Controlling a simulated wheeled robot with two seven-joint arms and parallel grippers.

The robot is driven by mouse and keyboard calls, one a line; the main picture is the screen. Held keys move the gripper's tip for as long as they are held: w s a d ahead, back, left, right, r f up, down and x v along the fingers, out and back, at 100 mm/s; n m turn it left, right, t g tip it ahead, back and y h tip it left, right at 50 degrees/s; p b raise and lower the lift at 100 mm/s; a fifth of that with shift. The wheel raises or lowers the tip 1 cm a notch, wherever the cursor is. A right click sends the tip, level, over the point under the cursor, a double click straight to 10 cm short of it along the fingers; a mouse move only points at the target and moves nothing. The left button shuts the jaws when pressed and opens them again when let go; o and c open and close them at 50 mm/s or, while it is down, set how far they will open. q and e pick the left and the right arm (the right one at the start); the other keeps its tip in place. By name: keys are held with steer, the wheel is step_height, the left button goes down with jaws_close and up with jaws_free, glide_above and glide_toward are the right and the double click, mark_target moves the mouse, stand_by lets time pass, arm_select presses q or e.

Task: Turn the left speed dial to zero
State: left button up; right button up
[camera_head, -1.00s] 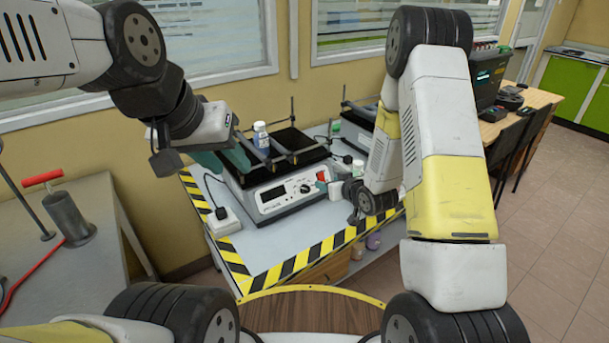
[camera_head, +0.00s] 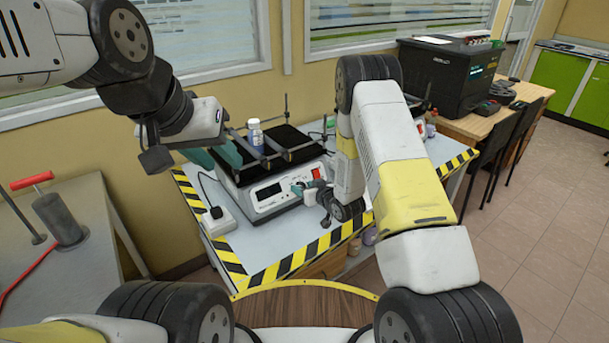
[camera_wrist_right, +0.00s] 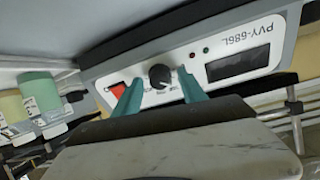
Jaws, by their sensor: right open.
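The left shaker (camera_head: 262,205) stands on the table with its white front panel, display and red switch facing me. In the right wrist view its panel (camera_wrist_right: 228,45) appears upside down, with the black round speed dial (camera_wrist_right: 159,77) and the red switch (camera_wrist_right: 118,89). My right gripper (camera_wrist_right: 160,76) is open, one teal finger on each side of the dial. Whether the fingers touch it I cannot tell. In the head view the right gripper is in front of the panel's right part.
A power strip (camera_head: 220,221) lies left of the shaker on the striped-edge table (camera_head: 250,240). My right arm hides much of the table's right side. A black box (camera_head: 447,76) stands behind.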

jaws_close()
steer(key=shift+n, duration=0.4)
steer(key=n, duration=0.3)
steer(key=shift+n+y, duration=0.3)
steer(key=shift+n, duration=1.6)
jaws_free()
